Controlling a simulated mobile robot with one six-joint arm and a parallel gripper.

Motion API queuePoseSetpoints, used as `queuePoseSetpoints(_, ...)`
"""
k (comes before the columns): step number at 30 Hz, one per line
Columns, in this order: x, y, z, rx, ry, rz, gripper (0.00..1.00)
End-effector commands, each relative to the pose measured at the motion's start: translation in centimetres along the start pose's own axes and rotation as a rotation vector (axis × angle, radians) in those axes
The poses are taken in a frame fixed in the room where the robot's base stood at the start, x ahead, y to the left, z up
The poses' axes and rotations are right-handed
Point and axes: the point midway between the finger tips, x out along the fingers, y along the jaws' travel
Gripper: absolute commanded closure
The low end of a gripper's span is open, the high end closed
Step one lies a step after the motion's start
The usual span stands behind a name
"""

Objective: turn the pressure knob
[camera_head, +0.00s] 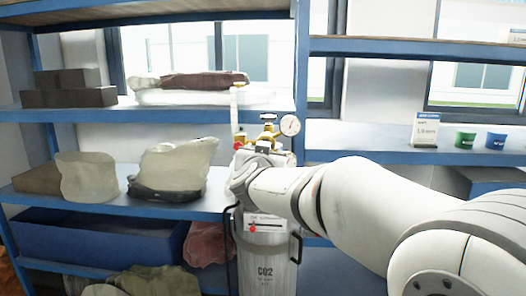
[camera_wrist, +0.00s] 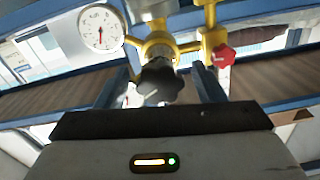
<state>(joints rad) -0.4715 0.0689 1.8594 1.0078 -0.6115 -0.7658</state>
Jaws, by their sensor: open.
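A brass gas regulator (camera_head: 268,132) stands on top of the CO2 cylinder (camera_head: 266,271), with a round white gauge (camera_head: 290,125) beside it. In the wrist view the gauge (camera_wrist: 101,28) is at upper left. A black star-shaped knob (camera_wrist: 160,82), which looks like the pressure knob, faces me on the brass body (camera_wrist: 160,45). A smaller red knob (camera_wrist: 223,55) sits to its right. My gripper (camera_wrist: 160,84) is open, with one finger on each side of the black knob in the picture. I cannot tell whether the fingers touch it. In the head view my wrist hides the knob.
Blue shelves flank the cylinder. The left shelf (camera_head: 75,113) holds brown blocks (camera_head: 68,98) and wrapped bundles (camera_head: 178,163).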

Motion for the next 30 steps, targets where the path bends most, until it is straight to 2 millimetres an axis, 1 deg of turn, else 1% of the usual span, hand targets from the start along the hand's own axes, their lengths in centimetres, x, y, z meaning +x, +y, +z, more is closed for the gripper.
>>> queuePoseSetpoints(5,0.01,0.01,0.01,0.0,0.0,0.0,0.37)
queuePoseSetpoints(6,0.0,0.01,0.01,0.0,0.0,0.0,0.39)
queuePoseSetpoints(21,-0.02,0.01,0.02,0.001,0.0,0.0,0.8)
queuePoseSetpoints(22,-0.02,0.01,0.02,0.001,0.0,0.0,0.81)
queuePoseSetpoints(26,-0.03,0.02,0.1,0.035,0.0,0.0,0.81)
queuePoseSetpoints(30,-0.03,0.03,0.25,0.177,0.0,0.0,0.81)
